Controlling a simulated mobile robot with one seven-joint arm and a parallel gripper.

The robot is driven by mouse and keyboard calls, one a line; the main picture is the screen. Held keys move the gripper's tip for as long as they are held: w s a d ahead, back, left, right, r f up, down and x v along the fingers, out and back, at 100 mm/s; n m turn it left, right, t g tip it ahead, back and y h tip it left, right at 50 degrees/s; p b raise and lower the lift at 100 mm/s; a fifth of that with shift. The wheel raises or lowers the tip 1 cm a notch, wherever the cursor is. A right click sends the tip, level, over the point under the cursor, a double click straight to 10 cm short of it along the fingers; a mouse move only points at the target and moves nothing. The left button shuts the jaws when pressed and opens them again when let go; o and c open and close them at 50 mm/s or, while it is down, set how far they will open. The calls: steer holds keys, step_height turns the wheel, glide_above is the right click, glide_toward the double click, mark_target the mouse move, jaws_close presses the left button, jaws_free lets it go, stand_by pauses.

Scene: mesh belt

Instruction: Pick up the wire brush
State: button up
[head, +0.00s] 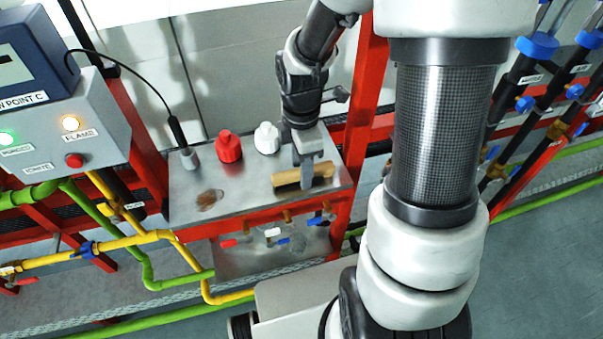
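The wire brush (287,179) shows as a long tan wooden piece near the front right of the metal shelf. Its middle is hidden behind a gripper finger. My gripper (306,176) points down at the middle of the brush, with a finger in front of its near side. The far finger is hidden, so I cannot tell whether the gripper is shut on the brush or open around it. I cannot make out bristles, or whether the brush rests on the shelf.
The metal shelf (240,199) also holds a red bottle (229,148), a white bottle (267,138), a grey holder with a black probe (189,159) and a brownish stain. A red frame post (362,100) stands close to my gripper's right. A control box (75,130) and pipes are at left.

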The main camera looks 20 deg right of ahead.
jaws_close()
step_height(320, 180, up, 11)
steer(key=shift+f+p, duration=0.2)
steer(key=shift+p, duration=0.25)
steer(key=c, duration=0.6)
jaws_free()
steer(key=c, duration=0.4)
